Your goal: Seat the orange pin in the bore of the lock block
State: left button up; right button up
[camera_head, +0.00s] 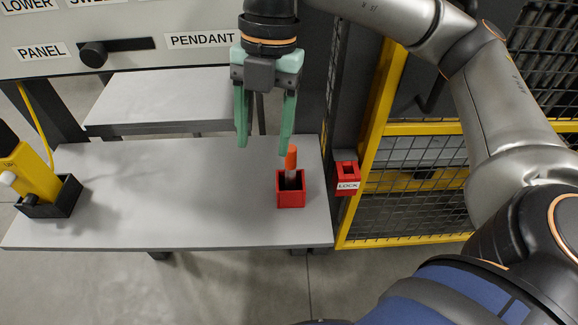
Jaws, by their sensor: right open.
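The orange pin (291,158) stands upright, tilted slightly, in a red box-shaped holder (291,198) near the right end of the grey table. Its orange top sticks out above the holder and a paler shaft shows below it. The red lock block (347,176), labelled LOCK, is fixed to the post right of the table. A dark square opening shows in its top. My right gripper (263,143) points down, open and empty, with green fingers above and slightly left of the pin. My left gripper is not in view.
A yellow pendant (32,175) stands in a black holder (50,203) at the table's left end. The middle of the grey table (170,200) is clear. A yellow-framed mesh fence (410,205) stands right of the lock block. A panel with a black handle (115,48) is at the back.

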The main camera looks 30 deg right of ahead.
jog(key=m+t+h, duration=0.1)
jog(key=m+h, duration=0.1)
send_near(291, 148)
jog(key=shift+s+a+f, duration=0.1)
jog(key=shift+a+f, duration=0.15)
jog(key=shift+a, duration=0.1)
notch_tip(291, 148, down, 6)
jog(key=shift+f+b, duration=0.1)
jog(key=shift+b, duration=0.3)
jog(key=shift+d+f, duration=0.2)
jog(key=shift+f, duration=2.7)
grip_shut()
